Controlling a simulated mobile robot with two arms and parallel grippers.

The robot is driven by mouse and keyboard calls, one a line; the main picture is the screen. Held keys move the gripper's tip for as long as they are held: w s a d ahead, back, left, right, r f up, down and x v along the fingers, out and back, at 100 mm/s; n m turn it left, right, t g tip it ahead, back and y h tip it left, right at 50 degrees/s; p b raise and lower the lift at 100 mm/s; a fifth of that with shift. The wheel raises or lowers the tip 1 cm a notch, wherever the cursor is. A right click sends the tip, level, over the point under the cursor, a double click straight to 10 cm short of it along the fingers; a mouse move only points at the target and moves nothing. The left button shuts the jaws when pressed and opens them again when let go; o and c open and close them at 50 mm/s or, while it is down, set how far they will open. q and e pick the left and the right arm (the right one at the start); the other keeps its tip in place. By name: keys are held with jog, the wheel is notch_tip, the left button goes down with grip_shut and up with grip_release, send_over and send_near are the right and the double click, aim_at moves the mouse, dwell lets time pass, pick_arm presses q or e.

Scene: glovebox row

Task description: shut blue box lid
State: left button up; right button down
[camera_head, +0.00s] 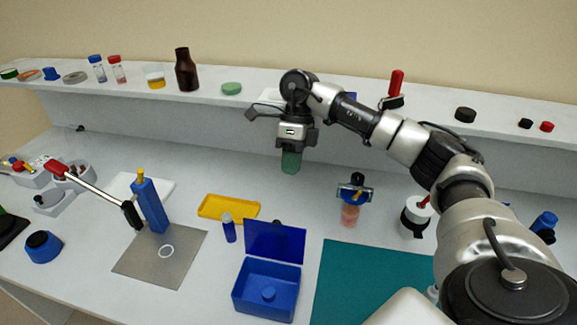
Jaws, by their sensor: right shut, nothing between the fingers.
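The blue box (266,303) stands on the bench at the front middle. Its blue lid (275,241) is open and stands up from the back edge of the box. My left gripper is not in view.
A small blue vial (229,228) stands just left of the lid, with a yellow tray (229,208) behind it. A teal mat (367,283) lies right of the box. A grey plate (160,256) with a blue post (150,205) is at left. The shelf (214,101) runs behind.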

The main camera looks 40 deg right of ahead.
aim_at(275, 238)
jog(key=s+a+f+p, duration=0.1)
jog(key=f, duration=0.1)
jog(key=s+a+f+p, duration=0.1)
jog(key=a+f, duration=0.1)
jog(key=s+a+f+p, duration=0.2)
jog(key=shift+a+f, duration=0.1)
jog(key=shift+f, duration=0.1)
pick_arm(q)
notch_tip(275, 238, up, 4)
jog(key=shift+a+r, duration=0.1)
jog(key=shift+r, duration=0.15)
pick_arm(e)
jog(key=shift+s+a+f, duration=0.1)
jog(key=shift+s+a, duration=0.15)
jog(key=shift+a, duration=0.05)
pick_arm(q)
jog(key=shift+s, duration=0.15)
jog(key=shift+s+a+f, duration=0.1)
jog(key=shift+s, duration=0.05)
